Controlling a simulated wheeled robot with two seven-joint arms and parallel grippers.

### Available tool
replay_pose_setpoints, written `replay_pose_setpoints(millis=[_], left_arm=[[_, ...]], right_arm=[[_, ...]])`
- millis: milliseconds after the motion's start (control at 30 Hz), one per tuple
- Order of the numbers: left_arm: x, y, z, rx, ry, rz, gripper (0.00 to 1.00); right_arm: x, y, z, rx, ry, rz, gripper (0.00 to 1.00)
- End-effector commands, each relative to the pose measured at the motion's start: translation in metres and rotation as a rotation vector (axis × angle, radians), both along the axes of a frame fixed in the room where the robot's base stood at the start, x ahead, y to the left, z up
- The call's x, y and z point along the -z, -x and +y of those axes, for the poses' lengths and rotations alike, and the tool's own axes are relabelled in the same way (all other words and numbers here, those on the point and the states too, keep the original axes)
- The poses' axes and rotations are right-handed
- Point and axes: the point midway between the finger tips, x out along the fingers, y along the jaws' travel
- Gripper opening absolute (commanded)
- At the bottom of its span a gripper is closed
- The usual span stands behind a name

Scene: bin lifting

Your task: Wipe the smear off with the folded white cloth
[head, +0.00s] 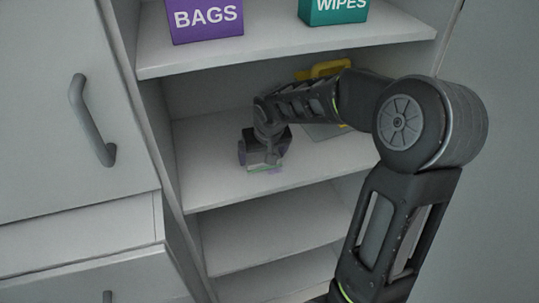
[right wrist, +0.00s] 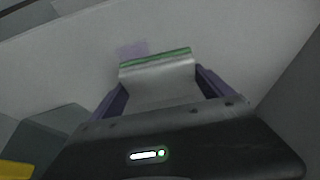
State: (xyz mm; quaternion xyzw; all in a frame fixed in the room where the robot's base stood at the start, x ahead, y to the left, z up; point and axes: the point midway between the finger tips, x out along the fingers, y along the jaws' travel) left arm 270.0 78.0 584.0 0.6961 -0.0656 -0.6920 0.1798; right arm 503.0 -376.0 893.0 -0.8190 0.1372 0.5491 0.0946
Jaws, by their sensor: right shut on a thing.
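The folded white cloth with a green edge (right wrist: 158,80) is held between the two purple-sided fingers of my right gripper (right wrist: 160,88). In the head view my right gripper (head: 264,166) is low over the middle shelf (head: 215,190), and only a thin strip of the cloth shows under it. A faint purple smear (right wrist: 132,49) lies on the shelf, just beyond the cloth's green edge and slightly left in the right wrist view. The cloth is at or very near the shelf surface; contact is hard to tell. My left gripper is not in view.
A grey container with a yellow handle (head: 325,69) stands on the same shelf, partly behind my right arm. A purple BAGS box (head: 205,20) and a teal WIPES box (head: 333,9) stand on the shelf above. The shelf's left front is clear.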

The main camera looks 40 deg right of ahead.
Motion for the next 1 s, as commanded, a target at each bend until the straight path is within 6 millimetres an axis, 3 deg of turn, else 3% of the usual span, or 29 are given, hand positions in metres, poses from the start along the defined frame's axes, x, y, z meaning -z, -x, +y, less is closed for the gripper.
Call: replay_pose_setpoints(millis=[367,1000], left_arm=[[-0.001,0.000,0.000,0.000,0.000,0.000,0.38],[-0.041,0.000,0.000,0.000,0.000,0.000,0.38]], right_arm=[[-0.001,0.001,0.002,-0.001,-0.001,0.004,0.58],[-0.061,0.000,0.001,0.001,0.000,0.000,0.58]])
